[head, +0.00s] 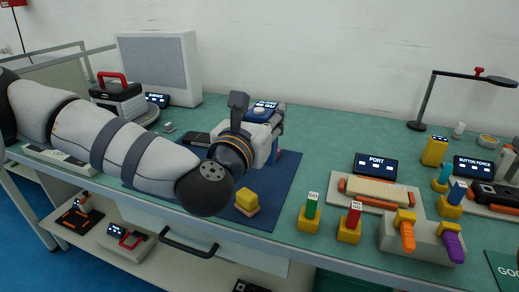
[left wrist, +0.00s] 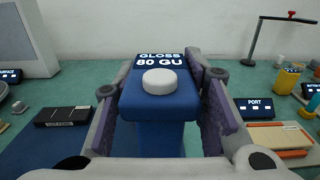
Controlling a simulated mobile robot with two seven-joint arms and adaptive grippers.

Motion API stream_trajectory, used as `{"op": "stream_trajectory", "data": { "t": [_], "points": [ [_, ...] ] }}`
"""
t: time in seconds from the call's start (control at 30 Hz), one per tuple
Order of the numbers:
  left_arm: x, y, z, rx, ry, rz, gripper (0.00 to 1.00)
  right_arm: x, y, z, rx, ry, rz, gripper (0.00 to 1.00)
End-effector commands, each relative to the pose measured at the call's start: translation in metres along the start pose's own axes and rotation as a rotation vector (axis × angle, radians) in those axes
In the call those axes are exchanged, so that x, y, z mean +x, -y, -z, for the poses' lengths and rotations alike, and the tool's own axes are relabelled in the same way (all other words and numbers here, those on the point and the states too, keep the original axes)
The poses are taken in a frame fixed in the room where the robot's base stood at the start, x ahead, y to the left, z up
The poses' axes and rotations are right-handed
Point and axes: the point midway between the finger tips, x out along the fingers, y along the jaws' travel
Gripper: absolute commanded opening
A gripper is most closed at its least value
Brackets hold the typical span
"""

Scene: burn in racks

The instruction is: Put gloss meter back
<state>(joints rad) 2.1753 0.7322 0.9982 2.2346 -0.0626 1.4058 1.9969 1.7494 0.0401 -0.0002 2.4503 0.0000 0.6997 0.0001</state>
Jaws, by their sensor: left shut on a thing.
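The gloss meter (head: 263,107) is a blue block with a white round button and a screen reading "GLOSS 80 GU" in the left wrist view (left wrist: 160,108). My left gripper (head: 264,128) is shut on it, with one finger on each side of the body in the left wrist view (left wrist: 161,110). The meter is upright over the dark blue mat (head: 282,185). Its lower end is mostly hidden by the gripper in the head view, so I cannot tell whether it touches the mat. My right gripper is not in view.
A flat black case (left wrist: 62,116) lies left of the meter. Right of the mat stand yellow holders with green (head: 312,206) and red (head: 354,215) pieces, and a PORT display (head: 375,167).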

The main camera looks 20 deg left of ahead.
Motion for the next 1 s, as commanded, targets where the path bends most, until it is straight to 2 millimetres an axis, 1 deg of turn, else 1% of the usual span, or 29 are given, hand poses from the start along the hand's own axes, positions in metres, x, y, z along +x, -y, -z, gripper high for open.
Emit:
{"op": "stream_trajectory", "data": {
  "t": [0.03, 0.1, 0.2, 0.37, 0.43, 0.5, 0.57, 0.6, 0.8, 0.93, 0.97, 1.0],
  "points": [
    [0.015, -0.006, 0.013, 0.003, -0.006, -0.005, 0.0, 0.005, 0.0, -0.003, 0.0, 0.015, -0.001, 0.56],
    [0.028, -0.01, 0.033, 0.003, -0.009, -0.002, 0.0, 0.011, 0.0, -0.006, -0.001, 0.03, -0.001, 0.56],
    [0.041, -0.015, 0.049, 0.002, -0.005, -0.001, 0.0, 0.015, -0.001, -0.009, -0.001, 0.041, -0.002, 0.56],
    [0.051, -0.018, 0.059, 0.001, 0.0, 0.0, 0.0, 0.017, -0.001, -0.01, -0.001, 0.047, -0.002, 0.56],
    [0.058, -0.021, 0.068, 0.002, -0.002, 0.0, 0.0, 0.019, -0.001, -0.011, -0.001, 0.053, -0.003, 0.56],
    [0.057, -0.02, 0.084, 0.002, -0.005, 0.001, 0.0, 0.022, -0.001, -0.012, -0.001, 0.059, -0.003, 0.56],
    [0.056, -0.02, 0.093, 0.002, -0.003, 0.002, 0.0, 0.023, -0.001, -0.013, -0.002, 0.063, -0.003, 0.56],
    [0.056, -0.02, 0.096, 0.002, -0.002, 0.002, 0.0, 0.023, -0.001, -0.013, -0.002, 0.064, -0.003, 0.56],
    [0.056, -0.02, 0.093, 0.001, 0.003, 0.001, 0.0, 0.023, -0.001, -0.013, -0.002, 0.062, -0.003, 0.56],
    [0.056, -0.02, 0.099, 0.001, 0.001, 0.001, 0.0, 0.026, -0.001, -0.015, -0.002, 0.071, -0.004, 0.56],
    [0.056, -0.02, 0.099, 0.001, 0.0, 0.001, 0.4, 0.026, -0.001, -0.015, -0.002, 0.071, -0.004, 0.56],
    [0.056, -0.02, 0.098, 0.001, 0.001, 0.001, 0.49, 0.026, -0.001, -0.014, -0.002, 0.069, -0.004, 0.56]
  ]
}}
